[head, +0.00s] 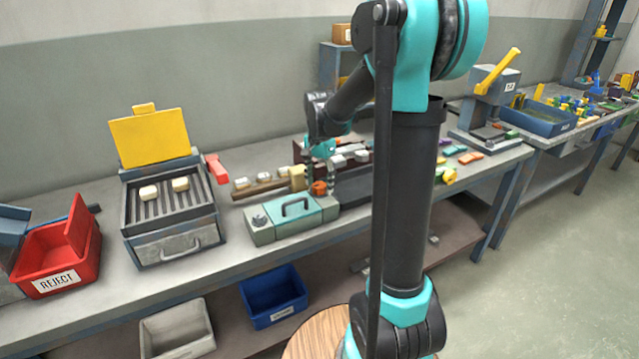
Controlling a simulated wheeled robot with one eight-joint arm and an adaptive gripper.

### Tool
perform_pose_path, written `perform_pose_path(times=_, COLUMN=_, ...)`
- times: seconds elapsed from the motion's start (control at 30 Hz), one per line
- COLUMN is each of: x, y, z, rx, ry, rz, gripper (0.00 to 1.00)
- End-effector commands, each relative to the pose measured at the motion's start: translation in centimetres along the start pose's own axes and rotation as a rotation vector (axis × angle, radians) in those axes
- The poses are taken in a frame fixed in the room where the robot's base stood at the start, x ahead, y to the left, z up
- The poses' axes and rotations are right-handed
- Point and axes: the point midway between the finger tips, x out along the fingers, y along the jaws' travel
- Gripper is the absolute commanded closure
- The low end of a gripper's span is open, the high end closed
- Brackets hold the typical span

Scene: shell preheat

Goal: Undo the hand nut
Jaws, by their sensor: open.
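A small orange knob-like part (319,188), which looks like the hand nut, sits on the bench just behind the teal-lidded box. It is small, and I cannot tell its exact shape or what it is threaded on. My gripper (318,168) points down from the end of my arm, close above and around the area of this orange part. It is open. I cannot tell whether its fingers touch the part. A tan block (297,178) stands just left of my gripper, at the end of a brown bar. My arm and column hide part of the bench to the right.
A teal box with a black handle (296,208) stands in front. A grey grill unit (168,215) with a raised yellow lid and two pale pieces is left of it. A red REJECT bin (58,255) is far left. A press (490,95) stands at right.

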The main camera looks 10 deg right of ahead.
Motion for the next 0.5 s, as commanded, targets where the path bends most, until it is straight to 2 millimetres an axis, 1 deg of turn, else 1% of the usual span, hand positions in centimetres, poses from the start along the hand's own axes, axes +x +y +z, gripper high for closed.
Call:
perform_pose_path(times=0.1, x=0.37, y=0.00, z=0.00, rx=0.000, ry=0.000, rz=0.000, gripper=0.41)
perform_pose_path(times=0.33, x=0.38, y=0.00, z=0.00, rx=0.000, ry=0.000, rz=0.000, gripper=0.41)
perform_pose_path(times=0.5, x=0.37, y=0.00, z=0.00, rx=0.000, ry=0.000, rz=0.000, gripper=0.62)
